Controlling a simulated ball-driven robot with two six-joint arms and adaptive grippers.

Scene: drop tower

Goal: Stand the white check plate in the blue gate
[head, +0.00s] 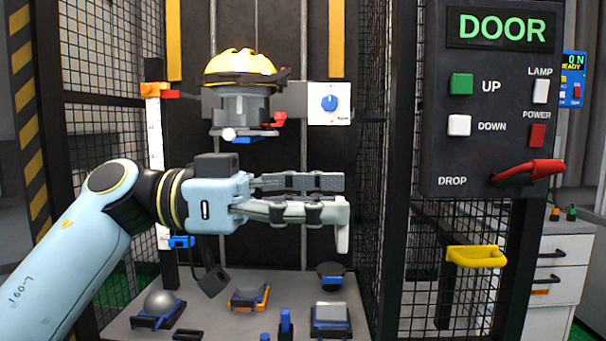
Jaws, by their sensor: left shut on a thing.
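My left gripper (342,192) reaches in from the left in front of the tower and is shut on a thin white piece (342,235). This piece looks like the white check plate, seen nearly edge-on, hanging below the fingertips. Its upper part is hidden by the fingers. A small blue bracket (182,241), likely the blue gate, sits on the white scale post behind and below my left wrist. The plate is to the right of it, well apart. My right gripper is not in view.
A yellow-topped drop head (241,65) hangs above my gripper. A red bracket (171,94) sits higher on the post. The grey base plate (232,322) below carries several small holders. Mesh walls flank the tower; a dark control panel (490,150) stands at right.

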